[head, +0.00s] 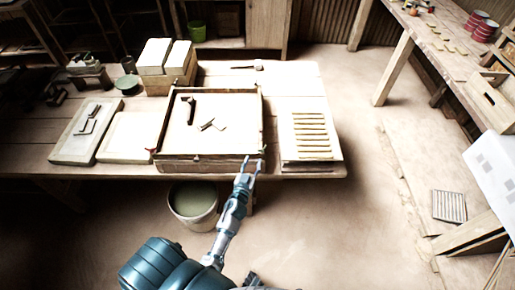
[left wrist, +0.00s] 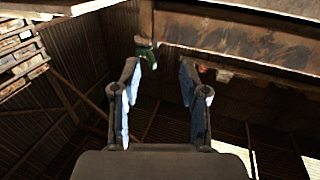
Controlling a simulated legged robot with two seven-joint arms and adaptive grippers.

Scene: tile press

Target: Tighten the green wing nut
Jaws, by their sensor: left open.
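The green wing nut (left wrist: 148,56) shows in the left wrist view, hanging under the rusty edge of the press frame, ahead of my open fingers and nearer the left one. In the head view I cannot make out its green. My left gripper (head: 249,166) is open at the front right corner of the tile press (head: 208,158), just off the table's front edge. In the left wrist view the left gripper (left wrist: 159,78) has an empty gap between its fingers. I cannot tell whether it touches the nut. My right gripper is not in view.
A stack with tan strips (head: 311,160) lies right of the press. Pale slabs (head: 130,137) lie left of it. A bucket (head: 193,205) stands on the floor below the table's front edge. A small red part (head: 152,151) sits at the press's front left corner.

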